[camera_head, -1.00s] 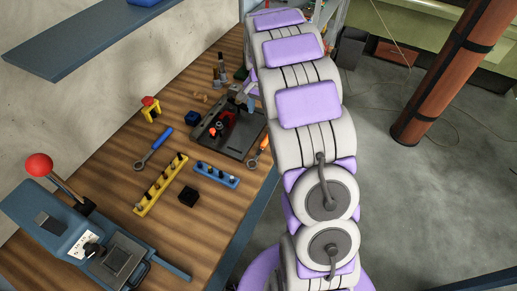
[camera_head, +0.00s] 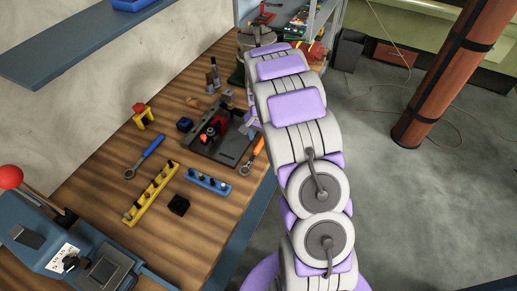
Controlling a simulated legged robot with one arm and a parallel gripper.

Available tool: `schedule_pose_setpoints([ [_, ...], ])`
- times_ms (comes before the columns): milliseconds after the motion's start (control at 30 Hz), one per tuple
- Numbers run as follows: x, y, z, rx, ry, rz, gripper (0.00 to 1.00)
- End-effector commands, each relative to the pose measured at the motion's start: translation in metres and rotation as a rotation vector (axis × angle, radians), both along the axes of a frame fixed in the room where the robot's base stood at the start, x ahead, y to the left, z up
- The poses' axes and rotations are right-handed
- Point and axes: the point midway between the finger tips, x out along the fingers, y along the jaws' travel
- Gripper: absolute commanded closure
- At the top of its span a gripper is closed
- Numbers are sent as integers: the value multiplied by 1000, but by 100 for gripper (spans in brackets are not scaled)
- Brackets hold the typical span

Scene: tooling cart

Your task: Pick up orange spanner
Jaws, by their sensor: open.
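The orange spanner (camera_head: 252,153) lies near the right edge of the wooden bench top (camera_head: 85,178). It is just right of a dark grey fixture (camera_head: 228,150), and its grey ring end points toward the front. My gripper (camera_head: 249,117) is at the far end of my arm, beyond the spanner and close to the fixture. It is small in the picture and partly hidden by my arm. It is open and apart from the spanner.
A blue spanner (camera_head: 146,156), a yellow rack (camera_head: 152,194), a blue rack (camera_head: 207,181) and a black block (camera_head: 178,205) lie left and in front. A red-knobbed machine (camera_head: 75,245) stands at front left. Shelves with parts (camera_head: 318,28) stand behind my arm.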

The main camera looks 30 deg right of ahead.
Motion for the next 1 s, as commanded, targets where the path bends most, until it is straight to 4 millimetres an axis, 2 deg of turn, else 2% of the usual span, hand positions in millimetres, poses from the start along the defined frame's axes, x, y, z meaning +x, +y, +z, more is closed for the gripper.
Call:
schedule_pose_setpoints([
  [267,-1,10,-39,-14,3,3,46],
  [533,0,6,-43,-8,0,3,46],
  [567,0,5,-43,-7,-1,2,56],
  [600,0,4,-43,-6,0,2,60],
  [1000,0,6,-43,-10,1,3,98],
])
